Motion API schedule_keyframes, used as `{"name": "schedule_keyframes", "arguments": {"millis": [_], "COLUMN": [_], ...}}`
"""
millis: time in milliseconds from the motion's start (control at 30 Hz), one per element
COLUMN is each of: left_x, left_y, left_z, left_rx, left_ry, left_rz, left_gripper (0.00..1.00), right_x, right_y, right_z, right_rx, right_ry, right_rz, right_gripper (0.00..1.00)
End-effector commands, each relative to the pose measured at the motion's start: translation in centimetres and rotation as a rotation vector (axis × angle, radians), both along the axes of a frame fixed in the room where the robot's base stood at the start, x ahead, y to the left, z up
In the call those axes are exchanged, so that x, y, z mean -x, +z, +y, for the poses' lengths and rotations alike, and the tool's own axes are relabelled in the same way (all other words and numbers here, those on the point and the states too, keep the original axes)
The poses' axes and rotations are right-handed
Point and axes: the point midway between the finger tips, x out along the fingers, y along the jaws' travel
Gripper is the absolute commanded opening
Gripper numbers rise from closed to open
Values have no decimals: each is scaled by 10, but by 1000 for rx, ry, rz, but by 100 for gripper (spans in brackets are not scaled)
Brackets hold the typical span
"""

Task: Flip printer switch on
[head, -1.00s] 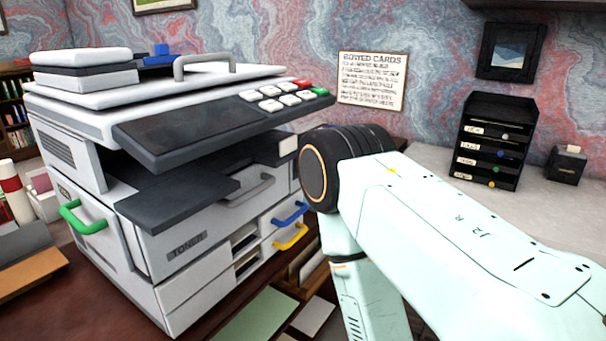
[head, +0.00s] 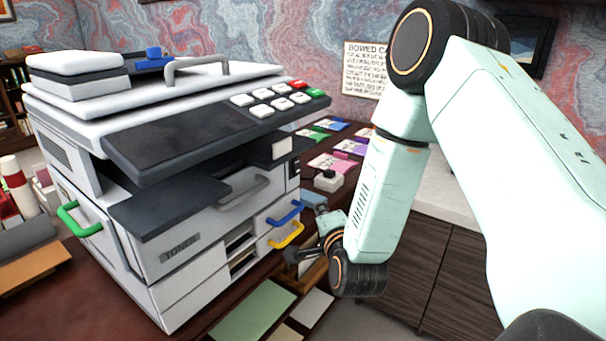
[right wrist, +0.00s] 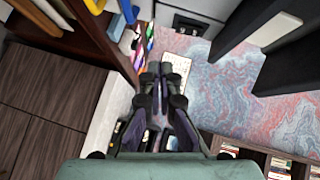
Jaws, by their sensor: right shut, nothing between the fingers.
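The printer (head: 190,215) is a large white and grey machine on the left in the head view. Its right side carries a small dark panel (head: 294,168), and a black panel with a light part (right wrist: 190,24) shows on a pale wall in the right wrist view. I cannot tell the switch's position. My right gripper (head: 305,250) is low beside the printer's right front corner, near the blue and yellow handles. In the right wrist view my right gripper (right wrist: 160,72) is shut and empty, apart from the panel. My left gripper is out of view.
A blue handle (head: 285,214) and a yellow handle (head: 287,236) stick out from the printer's drawers. A small white block with a black knob (head: 328,181) and colourful cards (head: 335,163) lie behind on the desk. A wooden cabinet (head: 440,255) stands at right.

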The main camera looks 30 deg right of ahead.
Motion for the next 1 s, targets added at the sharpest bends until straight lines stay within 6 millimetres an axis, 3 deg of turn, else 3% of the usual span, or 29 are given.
{"name": "schedule_keyframes", "arguments": {"millis": [100,200,633,1000], "left_x": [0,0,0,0], "left_y": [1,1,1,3], "left_z": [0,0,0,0], "left_rx": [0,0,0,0], "left_ry": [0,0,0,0], "left_rz": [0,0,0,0], "left_gripper": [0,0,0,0], "right_x": [-4,-6,-10,-62], "right_y": [18,24,24,19], "right_z": [-9,-12,-16,-37], "right_rx": [-58,-81,-85,-83], "right_ry": [-37,-49,-50,-49], "right_rz": [-92,-125,-131,-131], "right_gripper": [0,0,0,0]}}
